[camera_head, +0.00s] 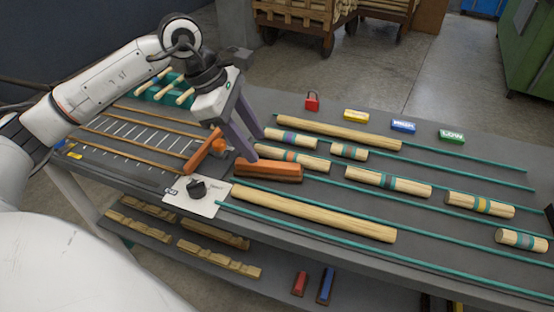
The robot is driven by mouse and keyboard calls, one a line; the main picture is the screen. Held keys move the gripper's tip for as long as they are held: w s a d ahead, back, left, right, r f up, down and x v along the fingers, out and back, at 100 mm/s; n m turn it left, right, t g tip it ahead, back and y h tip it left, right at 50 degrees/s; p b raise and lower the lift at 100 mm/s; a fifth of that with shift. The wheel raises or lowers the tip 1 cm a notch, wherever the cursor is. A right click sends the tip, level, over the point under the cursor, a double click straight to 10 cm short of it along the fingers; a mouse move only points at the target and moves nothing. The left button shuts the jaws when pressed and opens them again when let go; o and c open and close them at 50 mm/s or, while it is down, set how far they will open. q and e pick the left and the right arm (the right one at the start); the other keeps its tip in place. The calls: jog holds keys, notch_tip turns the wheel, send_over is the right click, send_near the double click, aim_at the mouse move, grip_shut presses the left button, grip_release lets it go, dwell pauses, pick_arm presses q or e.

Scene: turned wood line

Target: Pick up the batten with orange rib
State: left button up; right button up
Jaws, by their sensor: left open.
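The batten with orange rib (309,162) is a short pale wooden cylinder with an orange band near its left part. My left gripper (255,147) comes in from the upper left, with two grey-purple fingers pointing down. It is open and looks empty, its fingertips just left of the batten's left end, close to the block's back edge. Whether a fingertip touches the block I cannot tell. My right gripper is not in view.
A batten with a purple band (291,138) lies just behind, and one with a blue-green band (349,152) to the right. Long plain rods (339,129) lie behind and in front.

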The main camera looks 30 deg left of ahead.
aim_at(267, 163)
pick_arm(q)
jog(key=x, duration=0.2)
jog(key=shift+s+d+f, duration=0.15)
jog(key=shift+d+f, duration=0.05)
jog(key=shift+f, duration=0.25)
jog(key=p+x, duration=0.1)
jog(key=x, duration=0.4)
jog(key=shift+w, duration=0.2)
jog(key=shift+f, duration=0.2)
jog(key=shift+w, duration=0.1)
jog(key=c, duration=0.8)
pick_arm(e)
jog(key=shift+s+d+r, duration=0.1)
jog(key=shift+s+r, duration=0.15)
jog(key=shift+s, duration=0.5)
